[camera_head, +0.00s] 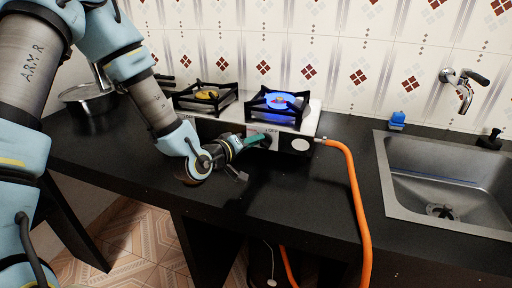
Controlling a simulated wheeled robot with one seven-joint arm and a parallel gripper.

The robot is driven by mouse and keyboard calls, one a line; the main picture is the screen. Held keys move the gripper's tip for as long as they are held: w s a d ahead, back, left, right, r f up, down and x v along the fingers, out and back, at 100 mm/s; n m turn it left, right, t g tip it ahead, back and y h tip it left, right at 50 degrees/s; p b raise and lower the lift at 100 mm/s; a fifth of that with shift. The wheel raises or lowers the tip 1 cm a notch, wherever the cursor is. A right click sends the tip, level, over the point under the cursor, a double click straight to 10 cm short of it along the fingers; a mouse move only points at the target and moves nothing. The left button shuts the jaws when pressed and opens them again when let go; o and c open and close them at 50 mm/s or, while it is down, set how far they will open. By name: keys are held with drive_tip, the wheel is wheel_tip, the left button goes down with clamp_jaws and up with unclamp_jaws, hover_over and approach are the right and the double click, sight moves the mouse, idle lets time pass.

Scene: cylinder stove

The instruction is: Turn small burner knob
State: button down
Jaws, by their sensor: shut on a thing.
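A two-burner stove (310,119) stands on the dark counter against the tiled wall. Its right burner (281,101) glows blue, and its left burner (207,96) shows a yellowish cap with no visible flame. My gripper (262,139) is at the stove's front panel, just below the "OFF" marking under the right burner. Its greenish fingers are shut on a dark knob (267,143), which they partly cover. Any knob under the left burner is hidden behind my arm.
An orange hose (358,190) runs from the stove's right side down over the counter's front edge. A sink (440,180) with a wall tap (462,82) is at right. A pot (88,100) stands at far left. The counter (300,190) in front of the stove is clear.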

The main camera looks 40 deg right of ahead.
drive_tip(key=shift+w+a+f+n+h+b, duration=0.1)
drive_tip(key=shift+f+n+h+b, duration=0.1)
drive_tip(key=shift+n+h+b, duration=0.25)
drive_tip(key=shift+n, duration=0.25)
drive_tip(key=c, duration=0.9)
unclamp_jaws()
drive_tip(key=shift+p+v, duration=2.8)
drive_tip(key=shift+v, duration=2.6)
drive_tip(key=shift+w+r, duration=0.1)
drive_tip(key=shift+w, duration=0.05)
